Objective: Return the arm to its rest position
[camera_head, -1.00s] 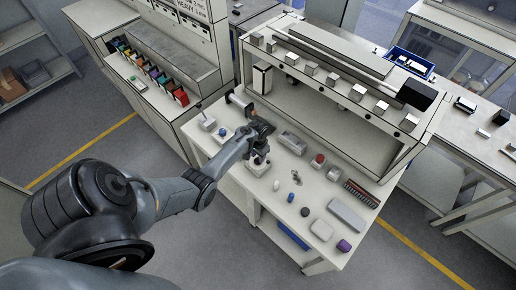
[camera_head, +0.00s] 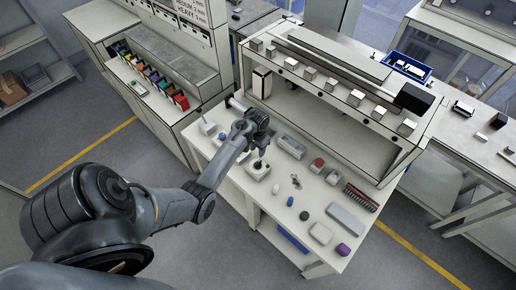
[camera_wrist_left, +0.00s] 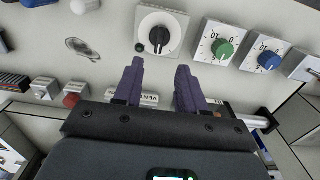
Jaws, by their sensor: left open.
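My left arm reaches in from the left over the workbench in the head view. Its gripper (camera_head: 261,147) hangs just above a white plate with a dark rotary knob (camera_head: 258,170). In the wrist view the two purple fingers (camera_wrist_left: 160,76) are apart with nothing held between them. The knob plate (camera_wrist_left: 160,31) lies beyond the fingertips there, apart from them. My right gripper is in neither view.
A green knob (camera_wrist_left: 224,48) and a blue knob (camera_wrist_left: 269,60) sit beside the knob plate. The bench (camera_head: 271,203) bears several small parts, including a grey box (camera_head: 345,219) and a red button (camera_head: 318,164). A raised shelf (camera_head: 335,123) stands behind.

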